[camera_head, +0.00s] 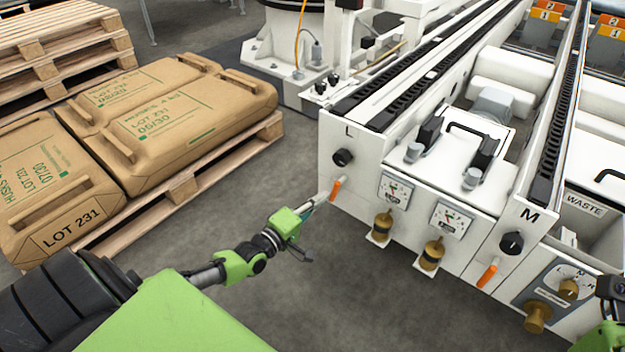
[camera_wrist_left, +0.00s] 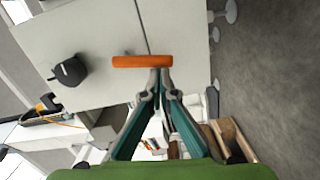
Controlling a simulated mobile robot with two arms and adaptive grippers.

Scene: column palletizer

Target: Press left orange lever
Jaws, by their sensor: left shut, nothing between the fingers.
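The left orange lever (camera_head: 335,190) sticks out of the white machine front (camera_head: 360,170), below a black knob (camera_head: 343,157) and the letter L. In the left wrist view the lever (camera_wrist_left: 142,61) is an orange bar just past my fingertips. My left gripper (camera_head: 322,198) is shut and empty, its tips right at the lever; I cannot tell whether they touch it. The shut fingertips also show in the left wrist view (camera_wrist_left: 160,72). A second orange lever (camera_head: 487,274) sits further right, under the letter M. Part of my right arm shows at the right edge; its fingers are not visible.
Two gauges (camera_head: 395,190) and brass knobs (camera_head: 382,224) are to the right of the left lever. Brown sacks (camera_head: 180,120) lie on a wooden pallet (camera_head: 190,186) at left. The grey floor (camera_head: 330,290) before the machine is clear.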

